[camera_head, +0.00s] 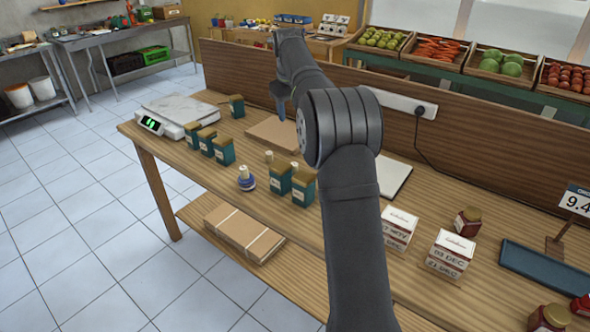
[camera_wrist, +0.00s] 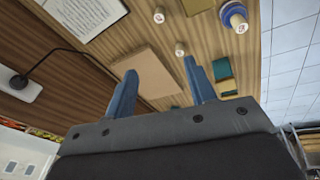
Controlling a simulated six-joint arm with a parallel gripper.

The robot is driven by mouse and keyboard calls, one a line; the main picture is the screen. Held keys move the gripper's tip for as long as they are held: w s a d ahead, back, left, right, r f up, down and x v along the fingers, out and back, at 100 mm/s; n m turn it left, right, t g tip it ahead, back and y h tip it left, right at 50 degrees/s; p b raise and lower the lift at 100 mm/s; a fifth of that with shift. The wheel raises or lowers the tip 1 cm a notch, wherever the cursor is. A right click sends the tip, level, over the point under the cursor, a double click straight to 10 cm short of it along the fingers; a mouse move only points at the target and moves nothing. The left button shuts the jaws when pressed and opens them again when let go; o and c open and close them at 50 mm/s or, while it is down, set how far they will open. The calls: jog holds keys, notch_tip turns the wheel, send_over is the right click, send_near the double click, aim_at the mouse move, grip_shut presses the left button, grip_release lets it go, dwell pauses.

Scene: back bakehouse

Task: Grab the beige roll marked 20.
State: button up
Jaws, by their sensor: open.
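Three small beige rolls show, and I cannot read their numbers surely. One beige roll (camera_head: 243,171) stands with a blue-and-white roll (camera_head: 248,184) at the table's front; in the wrist view this beige roll (camera_wrist: 240,25) has a dark mark on its end, beside the blue roll (camera_wrist: 230,10). Another beige roll (camera_head: 269,156) stands behind the green-labelled jars and shows in the wrist view (camera_wrist: 180,49). A third beige roll (camera_head: 294,166) is partly hidden by jars; it shows in the wrist view (camera_wrist: 158,16). My gripper (camera_wrist: 160,68) is open and empty, above the brown board.
Several green boxes or jars (camera_head: 222,150) stand around the rolls. A brown board (camera_head: 273,133) lies behind them, a scale (camera_head: 178,112) to the left. White boxes (camera_head: 451,250) and a blue tray (camera_head: 540,268) are to the right. A wooden back panel (camera_head: 460,130) bounds the table.

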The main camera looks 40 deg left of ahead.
jog(key=w+a+f+m+g, duration=0.2)
jog(key=w+f+m, duration=0.1)
jog(key=w+f, duration=0.3)
send_near(294, 164)
jog(key=shift+m, duration=0.3)
jog(key=f, duration=0.1)
jog(key=w+a+f, duration=0.1)
jog(key=f, duration=0.3)
jog(key=shift+w+a, duration=0.2)
jog(key=shift+a, duration=0.05)
jog(key=shift+s+f, duration=0.15)
jog(key=shift+f, duration=0.4)
jog(key=shift+s+d+f, duration=0.1)
jog(key=shift+s+f, duration=0.05)
jog(key=shift+f, duration=0.95)
jog(key=shift+s+f, duration=0.15)
jog(key=shift+f, duration=0.95)
grip_shut()
jog(key=shift+r, duration=0.1)
